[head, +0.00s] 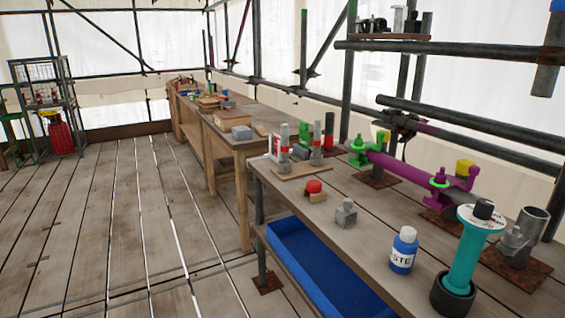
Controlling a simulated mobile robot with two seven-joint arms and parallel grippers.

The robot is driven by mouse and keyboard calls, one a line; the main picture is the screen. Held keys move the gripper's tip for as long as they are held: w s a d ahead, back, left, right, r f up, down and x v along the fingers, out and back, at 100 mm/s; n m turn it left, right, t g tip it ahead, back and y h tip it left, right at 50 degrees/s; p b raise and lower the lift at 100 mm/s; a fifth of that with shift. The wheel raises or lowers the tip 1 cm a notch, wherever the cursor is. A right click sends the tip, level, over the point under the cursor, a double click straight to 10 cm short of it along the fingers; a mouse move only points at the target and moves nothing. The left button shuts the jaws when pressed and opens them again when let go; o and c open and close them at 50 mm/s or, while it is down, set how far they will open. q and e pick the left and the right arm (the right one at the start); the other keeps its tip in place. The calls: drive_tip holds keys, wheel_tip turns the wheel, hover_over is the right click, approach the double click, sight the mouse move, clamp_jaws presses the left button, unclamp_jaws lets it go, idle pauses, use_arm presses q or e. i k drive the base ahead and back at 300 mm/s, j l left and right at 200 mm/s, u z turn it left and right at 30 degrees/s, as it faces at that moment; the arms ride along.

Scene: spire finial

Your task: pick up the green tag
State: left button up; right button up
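I cannot make out a green tag for certain. Small green pieces show on the fittings on the near bench: a bright green fitting (358,150) at the left end of the purple pipe (405,170), and a green piece (439,183) on the purple clamp further right. Whether either is a tag is too small to tell. Neither of my grippers is in view.
The near wooden bench (375,212) holds a blue-labelled bottle (403,250), a teal cylinder (467,258) in a dark cup, a grey block (346,213) and a red-topped piece (314,188). A blue tray (310,265) sits below. Plank floor (110,230) is clear at left.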

sight(304, 133)
drive_tip(key=i+j, duration=0.45)
drive_tip(key=i, duration=0.15)
drive_tip(key=i+j, duration=0.45)
drive_tip(key=i, duration=0.15)
drive_tip(key=i+j, duration=0.45)
drive_tip(key=i, duration=0.2)
